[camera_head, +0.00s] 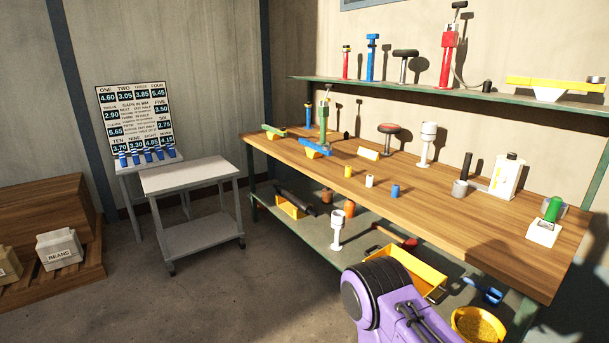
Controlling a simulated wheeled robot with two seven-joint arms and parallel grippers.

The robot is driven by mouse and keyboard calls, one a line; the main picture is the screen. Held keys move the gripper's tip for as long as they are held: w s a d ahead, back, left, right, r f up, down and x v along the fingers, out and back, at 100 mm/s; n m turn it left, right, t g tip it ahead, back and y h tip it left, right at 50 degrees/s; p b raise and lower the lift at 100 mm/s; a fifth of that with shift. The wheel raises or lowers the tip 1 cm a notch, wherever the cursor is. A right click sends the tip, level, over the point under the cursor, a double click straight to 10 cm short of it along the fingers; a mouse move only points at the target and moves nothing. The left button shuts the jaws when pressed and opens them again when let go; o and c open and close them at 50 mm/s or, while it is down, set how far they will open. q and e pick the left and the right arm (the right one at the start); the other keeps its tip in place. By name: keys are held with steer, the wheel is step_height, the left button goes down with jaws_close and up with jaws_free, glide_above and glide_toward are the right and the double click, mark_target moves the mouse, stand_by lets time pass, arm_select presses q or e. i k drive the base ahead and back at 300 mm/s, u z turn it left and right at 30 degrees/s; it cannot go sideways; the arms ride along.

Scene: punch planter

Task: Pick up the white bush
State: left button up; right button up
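The white bush (369,181) is a small white cylinder. It stands upright on the wooden bench top (450,225), near the front edge. A yellow bush (348,171) stands to its left and a blue bush (395,190) to its right, both apart from it. Neither of my grippers shows in the head view. A purple and black link of my own arm (395,300) is at the bottom, in front of the bench.
A green shelf (450,97) overhangs the back. A grey cart (188,175) stands left; open floor lies before the bench.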

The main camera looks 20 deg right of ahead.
mark_target(369, 180)
steer(key=u, duration=0.25)
steer(key=i, duration=1.9)
steer(key=z, duration=0.7)
